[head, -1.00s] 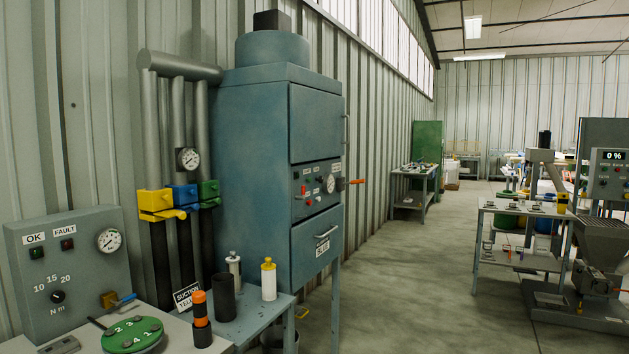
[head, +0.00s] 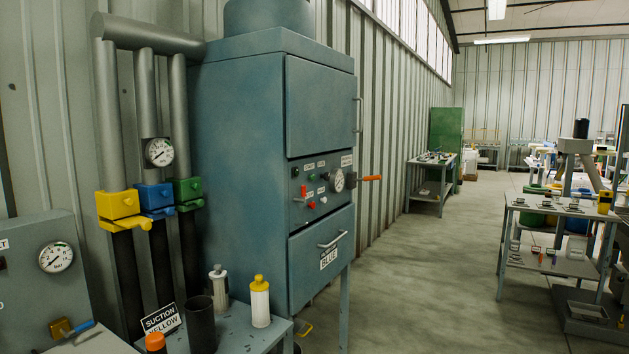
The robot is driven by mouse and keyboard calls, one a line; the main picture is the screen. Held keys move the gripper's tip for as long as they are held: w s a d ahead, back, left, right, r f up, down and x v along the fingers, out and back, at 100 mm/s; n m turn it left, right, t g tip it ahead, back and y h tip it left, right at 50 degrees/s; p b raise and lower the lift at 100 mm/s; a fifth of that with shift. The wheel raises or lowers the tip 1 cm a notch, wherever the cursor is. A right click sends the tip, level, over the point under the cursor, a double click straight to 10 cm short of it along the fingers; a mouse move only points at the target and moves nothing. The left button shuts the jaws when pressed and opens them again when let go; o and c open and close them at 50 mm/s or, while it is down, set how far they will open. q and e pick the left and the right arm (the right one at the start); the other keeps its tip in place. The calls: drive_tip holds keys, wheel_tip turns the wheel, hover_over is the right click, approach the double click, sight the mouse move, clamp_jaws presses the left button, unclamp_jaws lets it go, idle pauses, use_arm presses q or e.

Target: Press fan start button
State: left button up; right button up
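A tall blue-grey cabinet (head: 245,150) stands against the corrugated wall. Its front carries a control panel (head: 323,188) with several small red, green and dark buttons, a pressure gauge (head: 338,180) and an orange-handled lever (head: 370,178). The button labels are too small to read, so I cannot tell which one is the fan start. Neither of my grippers shows in the head view.
A small blue-grey table (head: 236,330) with bottles and a dark cup stands before the cabinet. Yellow, blue and green valves (head: 118,205) hang on pipes at left. A grey gauge box (head: 40,275) stands at lower left. The concrete floor (head: 430,270) to the right is clear.

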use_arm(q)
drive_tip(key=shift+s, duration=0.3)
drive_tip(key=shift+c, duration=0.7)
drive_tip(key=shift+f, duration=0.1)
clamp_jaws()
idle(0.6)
